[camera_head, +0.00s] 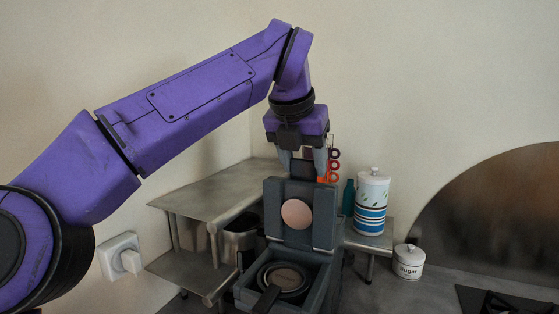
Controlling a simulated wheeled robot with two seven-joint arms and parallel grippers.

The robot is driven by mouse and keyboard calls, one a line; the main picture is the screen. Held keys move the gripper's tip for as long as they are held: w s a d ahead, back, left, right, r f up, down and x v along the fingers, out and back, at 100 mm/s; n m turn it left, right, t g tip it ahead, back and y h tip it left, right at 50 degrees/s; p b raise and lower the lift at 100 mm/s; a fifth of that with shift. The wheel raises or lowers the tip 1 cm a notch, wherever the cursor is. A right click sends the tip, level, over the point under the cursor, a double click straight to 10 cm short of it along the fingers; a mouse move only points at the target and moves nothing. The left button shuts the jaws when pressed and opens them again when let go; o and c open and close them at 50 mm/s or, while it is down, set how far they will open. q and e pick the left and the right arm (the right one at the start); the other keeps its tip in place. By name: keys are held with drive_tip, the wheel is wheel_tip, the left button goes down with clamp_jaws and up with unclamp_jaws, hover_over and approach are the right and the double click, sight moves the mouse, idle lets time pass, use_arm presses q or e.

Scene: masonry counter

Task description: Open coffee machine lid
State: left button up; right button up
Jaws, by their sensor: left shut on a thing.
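The dark grey coffee machine (328,262) stands on the counter at the lower middle. Its lid (288,235) stands upright at the back, with a copper-coloured disc on its front face. The open lower part below it shows a round dark filter piece (287,277) with a handle pointing forward. My left gripper (303,170) comes down from above, behind the lid's top edge. It is shut on a dark part of the lid between its fingers; the exact contact is partly hidden. My right gripper is out of view.
A metal shelf (205,192) stands to the left, with a metal pot (240,235). To the right are a striped white canister (371,205), a teal bottle (348,198), a small shelf and a sugar jar (409,262). Red rings (334,166) hang behind the gripper. A wall socket (121,256) is at left.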

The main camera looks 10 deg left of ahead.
use_arm(q)
drive_tip(key=shift+s+f, duration=0.1)
drive_tip(key=shift+s, duration=0.05)
clamp_jaws()
drive_tip(key=o, duration=1.5)
unclamp_jaws()
drive_tip(key=shift+s, duration=0.15)
drive_tip(key=p+v, duration=0.2)
drive_tip(key=v, duration=0.8)
drive_tip(key=shift+s+r+p, duration=0.15)
drive_tip(key=shift+r+p, duration=0.2)
drive_tip(key=shift+p, duration=0.05)
drive_tip(key=shift+d, duration=0.1)
